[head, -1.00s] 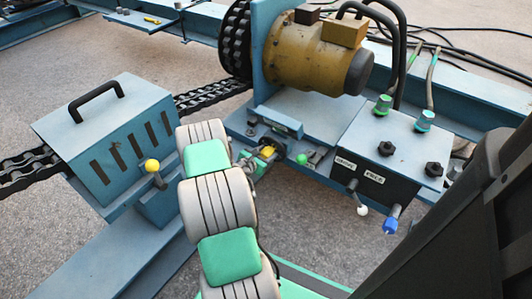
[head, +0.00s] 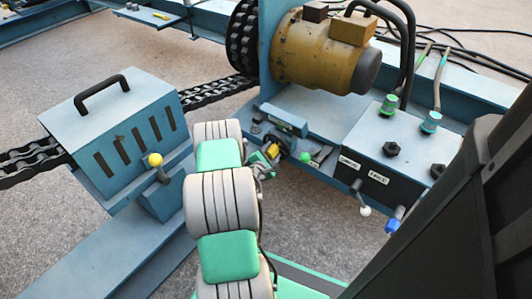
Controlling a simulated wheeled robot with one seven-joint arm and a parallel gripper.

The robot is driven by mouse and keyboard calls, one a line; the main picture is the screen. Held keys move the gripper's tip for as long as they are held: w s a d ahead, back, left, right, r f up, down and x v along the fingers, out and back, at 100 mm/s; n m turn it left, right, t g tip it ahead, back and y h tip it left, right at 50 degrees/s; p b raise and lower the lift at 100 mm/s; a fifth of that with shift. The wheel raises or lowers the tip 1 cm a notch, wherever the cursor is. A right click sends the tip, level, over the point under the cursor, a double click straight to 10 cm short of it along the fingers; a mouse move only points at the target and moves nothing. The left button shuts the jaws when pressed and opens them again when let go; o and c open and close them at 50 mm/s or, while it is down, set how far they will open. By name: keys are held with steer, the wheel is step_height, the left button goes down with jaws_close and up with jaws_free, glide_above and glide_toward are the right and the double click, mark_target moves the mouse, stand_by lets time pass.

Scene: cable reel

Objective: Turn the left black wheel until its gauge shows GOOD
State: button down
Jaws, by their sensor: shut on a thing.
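My gripper (head: 268,156) is beside the small fittings at the front of the blue motor base, with green and yellow parts showing. It is shut on a small dark part (head: 284,147) that looks like the left black wheel, mostly covered by the jaws. A green ball knob (head: 305,157) sits just right of it, and a blue bar (head: 284,120) lies just behind. The gauge face is too small and partly hidden, so I cannot read it.
The yellow motor (head: 325,55) stands behind. The blue chain guard (head: 125,135), with a yellow-tipped lever (head: 155,160), is at left. The chain (head: 215,91) runs behind my arm.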

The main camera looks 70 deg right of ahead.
stand_by(0.3)
steer(key=c, duration=0.7)
jaws_free()
steer(key=shift+o, duration=0.2)
steer(key=p+v, duration=0.2)
steer(key=v, duration=0.5)
steer(key=shift+a+r, duration=0.1)
steer(key=shift+a, duration=0.3)
steer(key=shift+r+p, duration=0.1)
steer(key=shift+p, duration=0.2)
